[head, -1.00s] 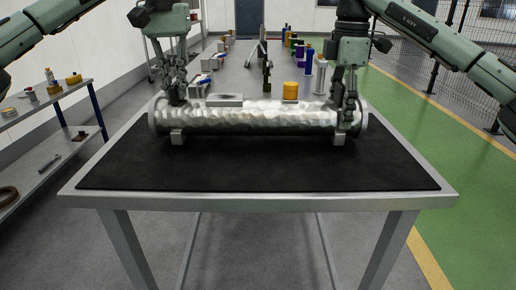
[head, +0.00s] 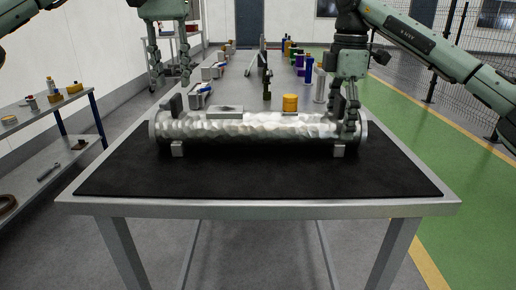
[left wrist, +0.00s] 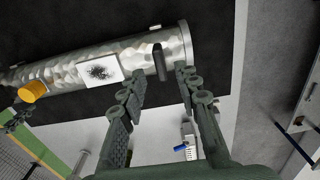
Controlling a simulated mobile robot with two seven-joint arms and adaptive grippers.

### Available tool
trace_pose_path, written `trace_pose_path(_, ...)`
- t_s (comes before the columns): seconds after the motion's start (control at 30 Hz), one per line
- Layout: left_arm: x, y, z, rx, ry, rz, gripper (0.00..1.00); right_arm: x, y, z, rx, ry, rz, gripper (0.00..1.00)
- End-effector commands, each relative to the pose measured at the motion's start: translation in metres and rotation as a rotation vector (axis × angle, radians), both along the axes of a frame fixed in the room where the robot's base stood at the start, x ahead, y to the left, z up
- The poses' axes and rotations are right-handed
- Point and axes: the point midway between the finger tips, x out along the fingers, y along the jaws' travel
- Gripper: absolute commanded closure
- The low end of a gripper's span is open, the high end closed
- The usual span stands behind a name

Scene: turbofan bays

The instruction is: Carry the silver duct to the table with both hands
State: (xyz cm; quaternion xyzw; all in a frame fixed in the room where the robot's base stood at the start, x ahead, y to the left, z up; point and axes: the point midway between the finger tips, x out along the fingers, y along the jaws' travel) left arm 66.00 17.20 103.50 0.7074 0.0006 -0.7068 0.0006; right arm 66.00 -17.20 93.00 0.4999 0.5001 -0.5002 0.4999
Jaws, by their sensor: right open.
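The silver duct (head: 250,127) lies level across the black mat on the table (head: 260,201), on small grey feet or blocks near its ends. It also shows in the left wrist view (left wrist: 137,58), with a dark handle (left wrist: 160,62) near one end. My left gripper (head: 169,78) is open and empty, raised above and behind the duct's left end. In the left wrist view its spread fingers (left wrist: 162,88) stand apart on either side of the handle's line, not closed on it.
An orange cap (head: 290,103) and a pale plate (head: 225,110) show along the duct's top. A long bench behind carries several parts, including a purple cylinder (head: 309,71). A shelf (head: 48,110) stands at left. The front of the mat is clear.

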Motion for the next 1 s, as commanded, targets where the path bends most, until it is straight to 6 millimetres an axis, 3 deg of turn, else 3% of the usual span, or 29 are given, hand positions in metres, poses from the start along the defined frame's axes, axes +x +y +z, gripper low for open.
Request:
trace_pose_path(0.03,0.000,-0.001,0.015,0.003,-0.005,0.002,0.68,0.000,0.000,0.000,0.000,0.000,0.000,0.12)
trace_pose_path(0.2,0.000,0.000,0.050,0.002,-0.005,0.004,0.68,0.000,0.000,0.000,0.000,0.000,0.000,0.12)
trace_pose_path(0.57,0.000,0.000,0.070,0.000,0.000,-0.001,0.68,0.000,0.000,0.007,0.000,-0.002,0.000,0.12)
trace_pose_path(1.0,0.000,0.000,0.070,0.000,0.000,-0.001,0.68,0.000,0.000,0.092,-0.001,-0.005,-0.003,0.12)
